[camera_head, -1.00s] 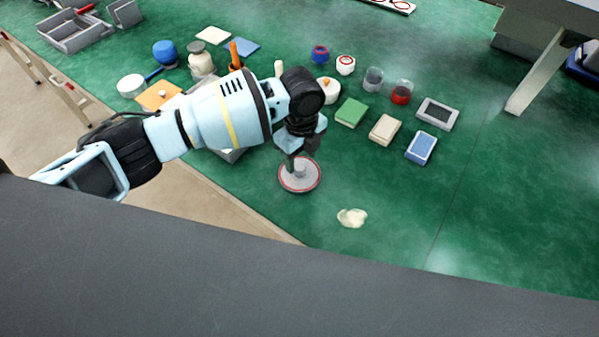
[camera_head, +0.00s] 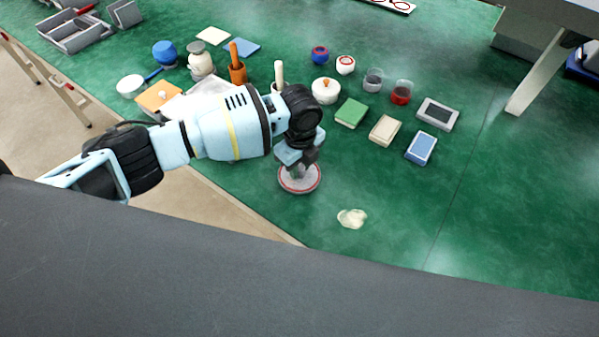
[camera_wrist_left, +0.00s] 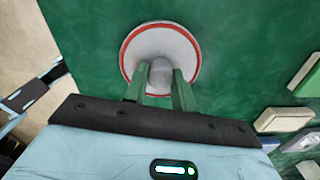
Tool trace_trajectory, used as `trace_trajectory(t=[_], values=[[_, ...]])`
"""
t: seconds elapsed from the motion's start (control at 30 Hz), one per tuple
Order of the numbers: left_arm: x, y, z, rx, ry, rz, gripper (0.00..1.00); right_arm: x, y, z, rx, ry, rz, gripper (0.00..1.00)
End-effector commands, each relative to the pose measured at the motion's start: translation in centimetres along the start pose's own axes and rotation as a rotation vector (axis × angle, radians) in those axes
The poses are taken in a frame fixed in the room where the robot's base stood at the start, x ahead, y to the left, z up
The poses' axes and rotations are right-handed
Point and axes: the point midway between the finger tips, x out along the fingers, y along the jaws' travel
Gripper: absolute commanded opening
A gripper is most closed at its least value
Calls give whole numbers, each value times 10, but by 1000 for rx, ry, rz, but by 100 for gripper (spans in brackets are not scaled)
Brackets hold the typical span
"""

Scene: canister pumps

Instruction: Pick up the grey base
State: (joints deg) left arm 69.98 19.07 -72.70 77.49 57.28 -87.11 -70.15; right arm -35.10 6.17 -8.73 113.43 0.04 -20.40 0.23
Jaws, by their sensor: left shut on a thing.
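The grey base (camera_head: 299,184) is a round grey disc with a red ring near its rim. It sits on the green table in front of my left arm. In the left wrist view the grey base (camera_wrist_left: 160,45) shows a rounded knob at its middle. My left gripper (camera_head: 300,172) is directly above the base, pointing down. In the left wrist view its two fingers (camera_wrist_left: 160,85) are on either side of the knob, shut on it. The gripper hides part of the base in the head view. My right gripper is not in view.
A pale blob (camera_head: 352,218) lies right of the base. A green box (camera_head: 351,113), a beige box (camera_head: 385,130) and a blue box (camera_head: 421,147) lie farther right. A white lidded pot (camera_head: 326,90) stands behind the gripper. The table at front right is clear.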

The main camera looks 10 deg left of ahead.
Motion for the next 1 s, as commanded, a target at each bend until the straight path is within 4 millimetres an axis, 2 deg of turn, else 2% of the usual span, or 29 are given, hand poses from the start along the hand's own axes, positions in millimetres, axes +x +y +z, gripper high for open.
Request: trace_trajectory(t=[0.17,0.27,0.7,0.83,1.0], values=[[-2,0,0,0,0,-1,2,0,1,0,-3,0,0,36],[-10,-1,1,-1,-1,-3,2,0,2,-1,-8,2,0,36],[-85,-1,0,0,-1,-5,2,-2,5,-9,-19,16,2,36],[-97,-1,0,0,-1,-3,2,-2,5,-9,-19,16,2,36],[-101,0,0,0,-1,-1,2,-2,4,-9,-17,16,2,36]])
